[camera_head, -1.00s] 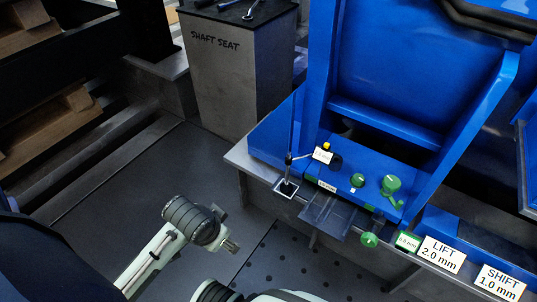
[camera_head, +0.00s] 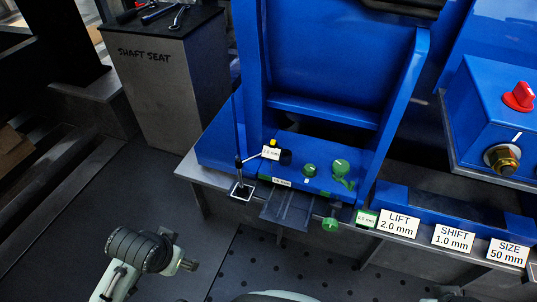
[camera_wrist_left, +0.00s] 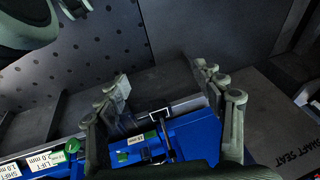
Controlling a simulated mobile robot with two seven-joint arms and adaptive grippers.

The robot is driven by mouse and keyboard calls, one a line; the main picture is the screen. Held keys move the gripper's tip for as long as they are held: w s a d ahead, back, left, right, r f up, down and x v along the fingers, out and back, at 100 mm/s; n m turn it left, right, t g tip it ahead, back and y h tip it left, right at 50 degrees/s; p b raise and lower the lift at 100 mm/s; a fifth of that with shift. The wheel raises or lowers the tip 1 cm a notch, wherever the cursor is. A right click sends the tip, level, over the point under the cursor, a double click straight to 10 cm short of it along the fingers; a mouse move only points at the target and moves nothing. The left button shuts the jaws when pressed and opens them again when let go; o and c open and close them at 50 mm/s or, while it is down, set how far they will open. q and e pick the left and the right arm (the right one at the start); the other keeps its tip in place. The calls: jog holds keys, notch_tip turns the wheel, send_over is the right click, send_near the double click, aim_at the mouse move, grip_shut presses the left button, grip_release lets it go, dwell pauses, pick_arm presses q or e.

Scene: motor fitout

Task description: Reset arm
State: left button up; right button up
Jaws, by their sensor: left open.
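My left gripper (camera_wrist_left: 163,82) shows in the left wrist view with its two fingers spread wide and nothing between them. Beyond the fingers are the edge of the blue fixture, its green knobs and a small square-based gauge stand, which also shows in the head view (camera_head: 242,190). In the head view, a ribbed joint of my arm (camera_head: 140,250) is at the lower left, apart from the fixture. No gripper fingers are clear in the head view. My right gripper does not show.
The blue fixture (camera_head: 330,108) fills the middle, with LIFT (camera_head: 399,222), SHIFT (camera_head: 453,237) and SIZE (camera_head: 507,252) labels along its front. A red knob (camera_head: 519,97) sits on a blue box at right. The SHAFT SEAT pedestal (camera_head: 175,80) holds tools. Dark floor lies in front.

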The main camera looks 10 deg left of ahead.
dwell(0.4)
pick_arm(q)
jog(key=s+d+p+x, duration=0.1)
jog(key=p+x, duration=0.2)
jog(key=x, duration=0.4)
jog(key=shift+d+f+g, duration=0.2)
jog(key=shift+f+g, duration=0.1)
jog(key=shift+f, duration=0.05)
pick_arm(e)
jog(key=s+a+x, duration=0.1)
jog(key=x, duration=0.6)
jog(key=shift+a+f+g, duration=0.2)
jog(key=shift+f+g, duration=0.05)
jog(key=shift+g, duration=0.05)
